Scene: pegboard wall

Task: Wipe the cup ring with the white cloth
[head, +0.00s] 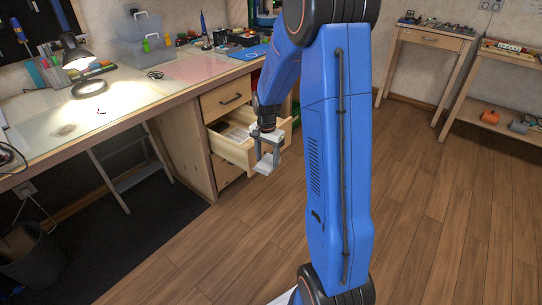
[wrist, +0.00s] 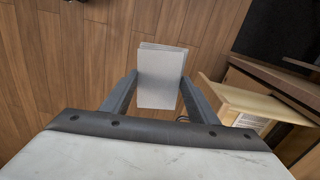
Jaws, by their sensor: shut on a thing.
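My gripper (head: 267,168) hangs in front of the open drawer in the head view, pointing down. In the wrist view my gripper (wrist: 160,88) is shut on a pale, folded block, which I take for the white cloth (wrist: 161,62). The cloth sits between both fingers, above the wooden floor. A faint greyish mark (head: 63,130) on the lit left part of the workbench may be the cup ring. It is too small to tell its shape.
The open drawer (head: 228,150) juts from the workbench (head: 130,103) beside my gripper. A lit desk lamp (head: 88,88) stands behind the mark. Bins and tools line the bench's back. A stool (head: 130,165) and a dark bin (head: 32,255) stand at the left; the right floor is clear.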

